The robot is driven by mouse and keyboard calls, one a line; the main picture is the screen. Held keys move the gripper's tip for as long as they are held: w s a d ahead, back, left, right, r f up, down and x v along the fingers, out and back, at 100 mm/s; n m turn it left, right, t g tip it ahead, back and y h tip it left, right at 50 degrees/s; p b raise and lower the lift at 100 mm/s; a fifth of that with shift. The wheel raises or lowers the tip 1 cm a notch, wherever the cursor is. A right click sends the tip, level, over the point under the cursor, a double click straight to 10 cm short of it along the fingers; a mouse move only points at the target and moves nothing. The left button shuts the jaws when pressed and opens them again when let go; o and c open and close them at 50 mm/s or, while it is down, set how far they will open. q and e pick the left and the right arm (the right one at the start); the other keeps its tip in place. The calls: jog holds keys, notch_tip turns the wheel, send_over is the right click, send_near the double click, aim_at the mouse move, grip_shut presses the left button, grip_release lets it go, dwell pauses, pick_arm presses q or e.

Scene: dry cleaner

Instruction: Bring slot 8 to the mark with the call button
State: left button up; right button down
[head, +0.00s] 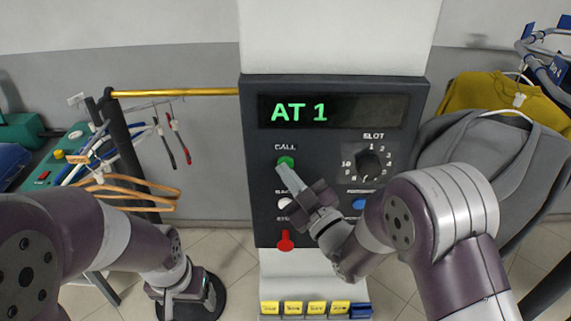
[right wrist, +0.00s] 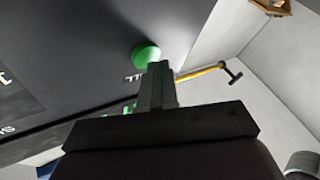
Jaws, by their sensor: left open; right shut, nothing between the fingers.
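The control panel (head: 262,210) stands upright in the middle of the head view. Its display (head: 331,110) reads "AT 1" in green. The green call button (head: 285,161) sits under the word CALL, and it also shows in the right wrist view (right wrist: 146,55). The slot dial (head: 369,165) is a black knob with numbers around it; its pointer is too small to read. My right gripper (head: 284,168) is shut and empty, its tips at the call button; I cannot tell whether they touch it. My left gripper (head: 187,298) is open, low at the left, away from the panel.
Yellow tags (head: 291,308) line a ledge below. A rail with hangers (head: 130,190) stands left. Grey and yellow garments (head: 485,150) hang close on the right.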

jog(key=shift+w, duration=0.35)
jog(key=shift+s, duration=0.1)
dwell(0.5)
jog(key=shift+s+b, duration=0.4)
jog(key=shift+s, duration=0.4)
jog(key=shift+s, duration=0.1)
jog(key=s, duration=0.4)
jog(key=shift+s+b, duration=0.35)
